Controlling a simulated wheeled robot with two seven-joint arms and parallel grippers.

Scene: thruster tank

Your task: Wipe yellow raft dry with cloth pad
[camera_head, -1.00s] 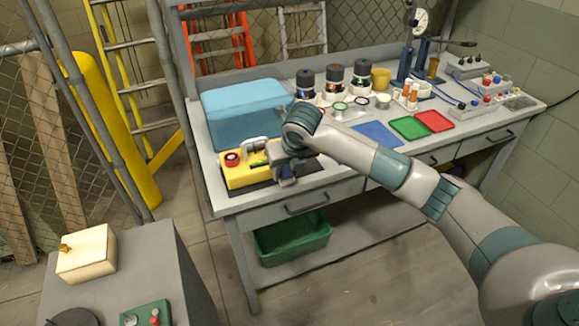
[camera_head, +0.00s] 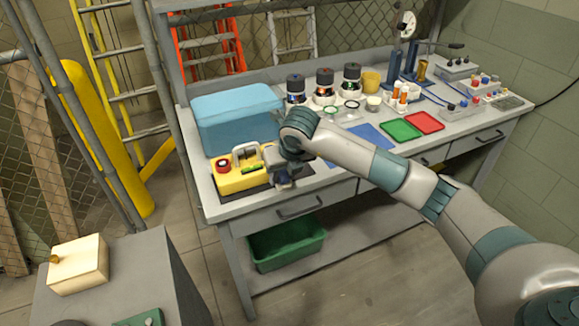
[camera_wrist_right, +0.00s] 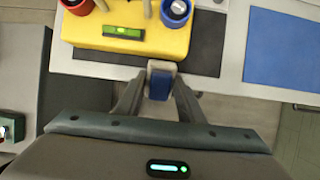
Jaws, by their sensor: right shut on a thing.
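The yellow raft (camera_head: 232,181) sits on a dark mat near the front left of the workbench. It carries a red round part, a white handle and a green level. In the right wrist view, the raft (camera_wrist_right: 170,40) is just beyond my fingertips. My right gripper (camera_head: 283,180) is at the raft's right front side, partly hidden by my arm. In the right wrist view, my right gripper (camera_wrist_right: 160,88) is shut on a small blue and white pad (camera_wrist_right: 160,80), which lies close to the raft's front edge; I cannot tell whether they touch. My left gripper is out of view.
A clear blue water tank (camera_head: 238,115) stands behind the raft. A blue mat (camera_head: 368,136), a green tray (camera_head: 400,131) and a red tray (camera_head: 427,122) lie to the right. Black-topped thrusters (camera_head: 325,83) stand at the back. A green bin (camera_head: 287,243) is under the bench.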

